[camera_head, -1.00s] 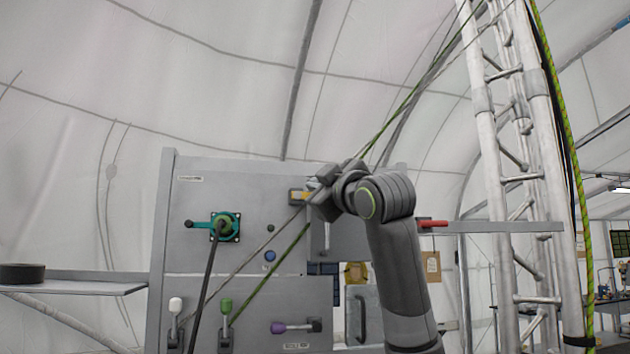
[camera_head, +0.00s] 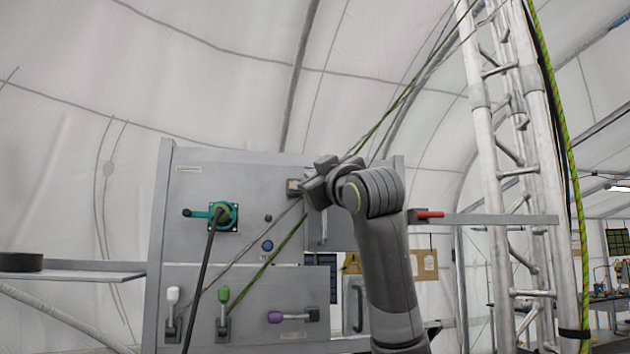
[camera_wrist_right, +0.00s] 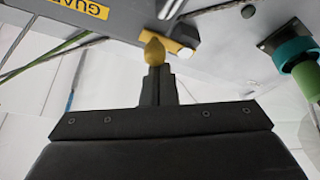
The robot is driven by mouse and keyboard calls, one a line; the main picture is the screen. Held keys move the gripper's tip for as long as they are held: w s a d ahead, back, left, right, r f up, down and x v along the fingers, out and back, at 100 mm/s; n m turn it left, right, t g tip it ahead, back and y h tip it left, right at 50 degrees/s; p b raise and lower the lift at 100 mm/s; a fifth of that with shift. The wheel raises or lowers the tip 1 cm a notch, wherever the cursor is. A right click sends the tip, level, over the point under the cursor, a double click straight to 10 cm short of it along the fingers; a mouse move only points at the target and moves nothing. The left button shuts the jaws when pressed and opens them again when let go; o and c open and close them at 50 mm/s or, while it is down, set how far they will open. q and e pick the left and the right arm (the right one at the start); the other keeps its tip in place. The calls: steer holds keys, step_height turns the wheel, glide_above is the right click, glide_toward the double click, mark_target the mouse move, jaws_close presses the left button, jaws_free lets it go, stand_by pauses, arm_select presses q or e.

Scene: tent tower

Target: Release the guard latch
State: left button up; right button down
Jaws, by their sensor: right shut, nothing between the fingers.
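The guard latch shows in the right wrist view as a yellow knob (camera_wrist_right: 154,52) by a pale metal bar and a yellow block (camera_wrist_right: 180,48), close to a yellow "GUA…" label (camera_wrist_right: 82,6). In the head view, the small latch fitting (camera_head: 293,187) sits high on the grey panel, partly hidden by my right gripper (camera_head: 308,187). My right gripper's fingers (camera_wrist_right: 157,85) are shut and empty. Their tips are right at the knob in the picture; I cannot tell whether they touch it. My left gripper is not in view.
A red handle (camera_head: 430,214) juts out at right. Ropes cross the panel diagonally.

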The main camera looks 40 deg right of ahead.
steer(key=shift+f+m, duration=0.15)
steer(key=shift+m, duration=0.15)
steer(key=f+m+g+h+b, duration=0.1)
steer(key=m+h+b, duration=0.1)
steer(key=m, duration=0.3)
steer(key=f+m+g+h+b, duration=0.1)
steer(key=m+h+b, duration=0.2)
steer(key=m+b, duration=0.2)
steer(key=a+f+m+g+h+b, duration=0.1)
steer(key=m+g+h+b, duration=0.1)
steer(key=m, duration=0.4)
steer(key=shift+w+m+h+b, duration=0.3)
steer(key=shift+m+h+b, duration=0.1)
steer(key=shift+h+b, duration=0.3)
